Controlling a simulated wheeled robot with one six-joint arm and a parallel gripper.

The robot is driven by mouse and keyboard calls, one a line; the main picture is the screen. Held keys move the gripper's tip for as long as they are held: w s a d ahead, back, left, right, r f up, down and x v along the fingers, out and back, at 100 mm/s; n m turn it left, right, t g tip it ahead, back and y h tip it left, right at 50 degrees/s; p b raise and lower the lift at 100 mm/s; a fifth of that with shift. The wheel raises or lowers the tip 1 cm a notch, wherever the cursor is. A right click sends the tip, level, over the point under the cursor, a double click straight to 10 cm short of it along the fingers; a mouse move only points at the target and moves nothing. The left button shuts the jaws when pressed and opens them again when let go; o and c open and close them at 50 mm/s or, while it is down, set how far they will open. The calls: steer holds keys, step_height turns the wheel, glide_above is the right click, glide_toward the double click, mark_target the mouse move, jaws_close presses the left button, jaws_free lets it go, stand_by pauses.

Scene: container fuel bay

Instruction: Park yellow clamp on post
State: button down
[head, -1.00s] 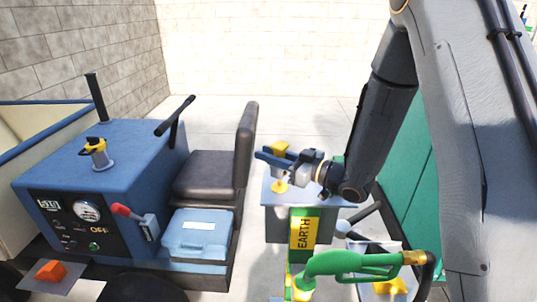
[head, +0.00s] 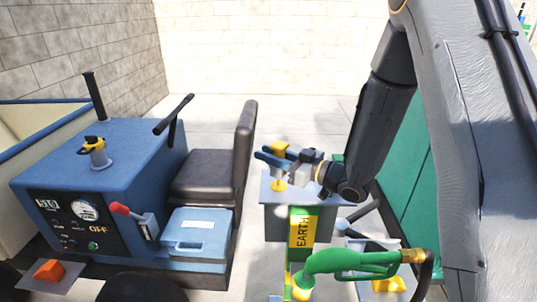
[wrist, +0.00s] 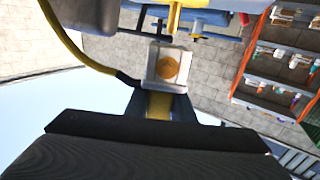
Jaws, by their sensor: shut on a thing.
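My gripper (head: 276,160) reaches left over a grey cabinet and is shut on a yellow piece, which I take to be the yellow clamp (head: 281,147). In the wrist view a yellow part (wrist: 158,106) sits between the dark fingers, behind a pale square block (wrist: 167,68) with an orange round face. A yellow disc (head: 278,185) is below the gripper; whether it joins the held piece is unclear. A green and yellow post marked EARTH (head: 302,234) stands nearer, to the right and below my gripper, apart from it.
A green fuel nozzle (head: 350,262) is in front of the post. The grey cabinet (head: 285,225) stands behind it. A blue vehicle (head: 110,160) with a black seat (head: 210,165) fills the left. A yellow cable (wrist: 75,45) curves toward the pale block. Shelves (wrist: 280,60) show at the right.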

steer(key=shift+f+b, duration=0.3)
steer(key=shift+f, duration=0.1)
